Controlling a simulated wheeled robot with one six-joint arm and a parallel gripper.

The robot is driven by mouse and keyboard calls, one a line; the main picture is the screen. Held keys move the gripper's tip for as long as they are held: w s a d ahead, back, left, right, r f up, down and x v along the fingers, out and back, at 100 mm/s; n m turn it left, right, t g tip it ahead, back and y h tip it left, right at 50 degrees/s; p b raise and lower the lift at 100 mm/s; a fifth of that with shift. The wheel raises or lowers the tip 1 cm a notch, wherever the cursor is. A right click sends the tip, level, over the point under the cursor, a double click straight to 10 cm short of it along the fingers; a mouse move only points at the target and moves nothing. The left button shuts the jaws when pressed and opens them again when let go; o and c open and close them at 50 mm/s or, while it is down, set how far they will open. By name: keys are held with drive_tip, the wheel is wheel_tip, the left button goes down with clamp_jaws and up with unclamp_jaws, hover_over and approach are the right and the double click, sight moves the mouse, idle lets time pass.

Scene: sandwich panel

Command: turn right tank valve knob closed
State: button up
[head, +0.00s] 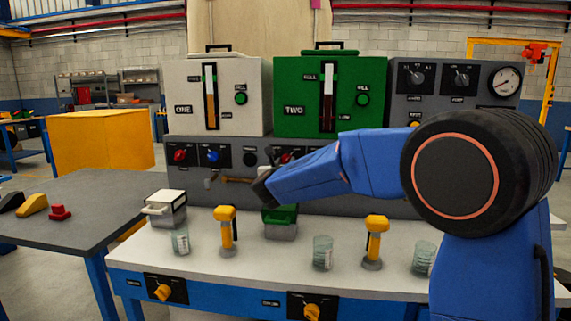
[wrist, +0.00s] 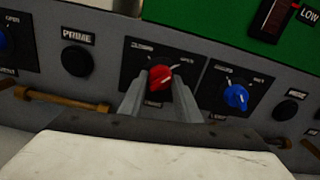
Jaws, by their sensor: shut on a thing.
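The right tank's valve knob (wrist: 160,77) is red with a white pointer line, on a dark plate on the grey panel below the green tank. Its pointer slants up and to the right in the wrist view; the small labels above it are blurred. My gripper (wrist: 157,86) is shut on the red knob, with one grey finger on each side of it. In the head view the red knob (head: 285,157) shows just above my blue arm, and my gripper's fingertips are hidden. The green tank (head: 283,95) is marked TWO.
A blue knob (wrist: 236,95) sits close to the right of the red one, and a PRIME button (wrist: 76,61) to its left. A brown pipe (wrist: 60,100) runs low across the panel. Yellow-handled levers (head: 226,228), glass cups (head: 322,252) and a small green-lidded box (head: 281,227) stand on the bench.

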drive_tip(key=n, duration=1.3)
drive_tip(key=shift+n, duration=2.1)
drive_tip(key=o, duration=1.1)
drive_tip(key=shift+c, duration=0.2)
drive_tip(key=s+a, duration=0.3)
drive_tip(key=s, duration=1.4)
drive_tip(key=shift+a, duration=0.2)
